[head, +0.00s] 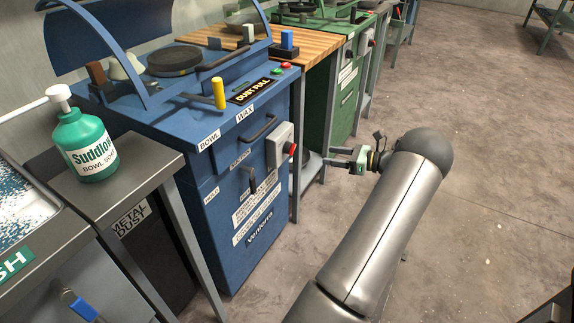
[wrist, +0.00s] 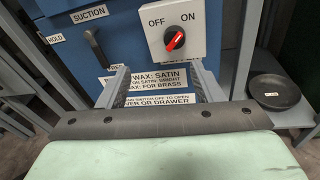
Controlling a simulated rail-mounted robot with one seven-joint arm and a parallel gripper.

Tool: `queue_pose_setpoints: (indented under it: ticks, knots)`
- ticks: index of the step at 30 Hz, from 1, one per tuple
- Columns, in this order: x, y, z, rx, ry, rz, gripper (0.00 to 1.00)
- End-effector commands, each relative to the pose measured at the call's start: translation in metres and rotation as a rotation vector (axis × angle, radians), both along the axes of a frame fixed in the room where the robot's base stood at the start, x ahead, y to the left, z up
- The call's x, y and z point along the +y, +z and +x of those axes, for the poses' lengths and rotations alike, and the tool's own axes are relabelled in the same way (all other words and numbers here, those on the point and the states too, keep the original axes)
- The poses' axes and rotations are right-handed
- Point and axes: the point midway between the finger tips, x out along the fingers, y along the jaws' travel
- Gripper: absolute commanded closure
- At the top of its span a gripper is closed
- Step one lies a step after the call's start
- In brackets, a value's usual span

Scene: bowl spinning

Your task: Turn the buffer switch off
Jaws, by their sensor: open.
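The buffer switch (head: 281,147) is a grey box with a red knob on the front of the blue buffer cabinet (head: 215,235).
A shelf at right holds a dark bowl (wrist: 273,92). A green soap bottle (head: 85,140) stands on the near bench. A yellow handle (head: 219,93) rises from the buffer top. The floor at right is open.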

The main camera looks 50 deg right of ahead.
Motion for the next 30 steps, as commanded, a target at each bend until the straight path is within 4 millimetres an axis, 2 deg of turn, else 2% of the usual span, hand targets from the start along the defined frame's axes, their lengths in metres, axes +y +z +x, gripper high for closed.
queue_pose_setpoints:
  ticks: [1,3,5,8,11,24,30]
  knots:
    - [-0.01,-0.02,-0.013,-0.04,-0.036,0.039,0.4]
    - [-0.019,-0.029,-0.024,-0.079,-0.07,0.071,0.4]
    - [-0.023,-0.033,-0.028,-0.099,-0.084,0.089,0.4]
    - [-0.024,-0.034,-0.025,-0.11,-0.093,0.098,0.4]
    - [-0.02,-0.034,-0.012,-0.11,-0.091,0.098,0.4]
    - [0.003,-0.036,0.081,-0.107,-0.088,0.097,0.4]
    - [0.011,-0.035,0.116,-0.106,-0.09,0.096,0.4]
